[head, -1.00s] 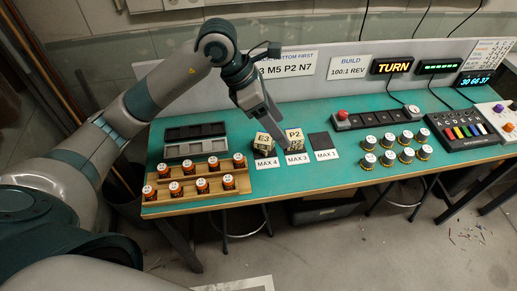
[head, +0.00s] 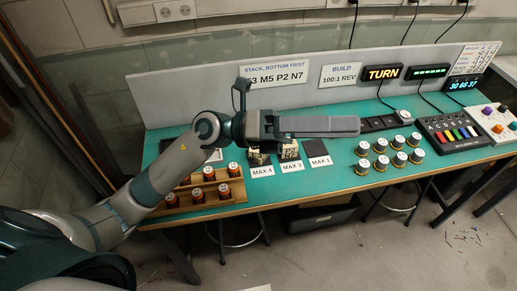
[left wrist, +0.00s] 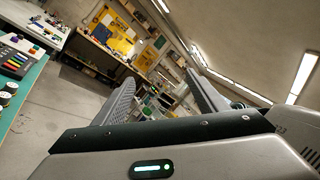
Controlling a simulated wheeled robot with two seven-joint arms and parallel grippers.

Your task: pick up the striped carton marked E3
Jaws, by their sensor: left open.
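The carton on the MAX 4 spot (head: 257,158) is mostly covered by my left gripper in the head view; only its dark patterned lower part shows, and its top mark is hidden. It stands where the E3 carton showed earlier. The P2 carton (head: 289,152) stands just right of it, its top also partly hidden. My left gripper (head: 356,127) stretches level to the right above the bench, its fingertips past both cartons. In the left wrist view its two fingers (left wrist: 160,80) are apart with no object between them. The E3 carton is not in the left wrist view.
A dark square pad (head: 314,148) lies behind the MAX 1 card, bare. A wooden rack (head: 190,210) with several orange-and-black cells stands front left. The sign panel (head: 210,95) rises behind the bench.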

